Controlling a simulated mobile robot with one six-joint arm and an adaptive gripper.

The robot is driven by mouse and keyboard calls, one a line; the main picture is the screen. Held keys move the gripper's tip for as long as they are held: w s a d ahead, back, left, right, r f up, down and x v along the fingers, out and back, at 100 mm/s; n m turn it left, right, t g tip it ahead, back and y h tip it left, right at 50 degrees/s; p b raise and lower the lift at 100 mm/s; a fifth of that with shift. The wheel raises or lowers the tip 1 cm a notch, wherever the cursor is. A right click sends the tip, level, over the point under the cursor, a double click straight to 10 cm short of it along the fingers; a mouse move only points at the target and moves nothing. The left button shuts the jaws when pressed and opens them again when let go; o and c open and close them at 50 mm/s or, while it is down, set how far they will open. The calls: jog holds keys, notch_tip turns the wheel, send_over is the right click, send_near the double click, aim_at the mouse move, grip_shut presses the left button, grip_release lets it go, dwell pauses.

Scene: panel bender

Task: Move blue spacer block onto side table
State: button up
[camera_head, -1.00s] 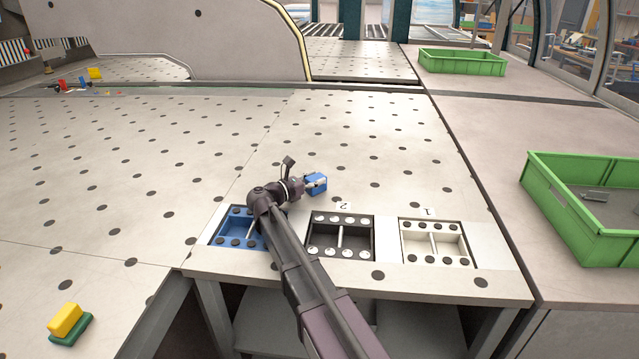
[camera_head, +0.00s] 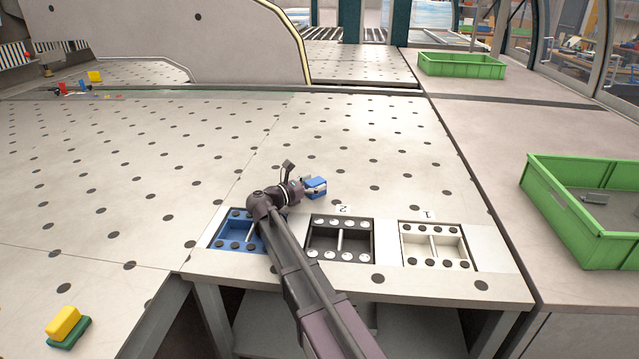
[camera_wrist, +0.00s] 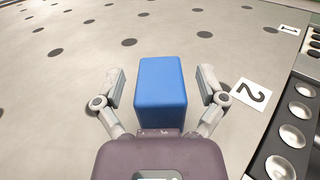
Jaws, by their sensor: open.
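The blue spacer block (camera_head: 316,187) is on the perforated table surface, just behind the black tray. In the wrist view the blue block (camera_wrist: 160,92) lies between the two spread fingers of my gripper (camera_wrist: 160,88), with a visible gap on each side. In the head view my gripper (camera_head: 303,189) reaches the block from the left and is partly hidden by my wrist. The gripper is open. I cannot tell which surface is the side table; a flat surface (camera_head: 500,120) lies to the right.
Blue (camera_head: 238,232), black (camera_head: 340,240) and white (camera_head: 436,246) recessed trays line the near edge. A green crate (camera_head: 590,215) stands at right, another (camera_head: 460,65) farther back. Yellow and green blocks (camera_head: 66,326) lie at lower left. The table behind the block is clear.

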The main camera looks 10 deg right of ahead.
jog(key=shift+r, duration=0.15)
jog(key=shift+a, duration=0.15)
jog(key=v, duration=1.1)
jog(key=shift+s+a, duration=0.2)
jog(key=shift+a, duration=0.1)
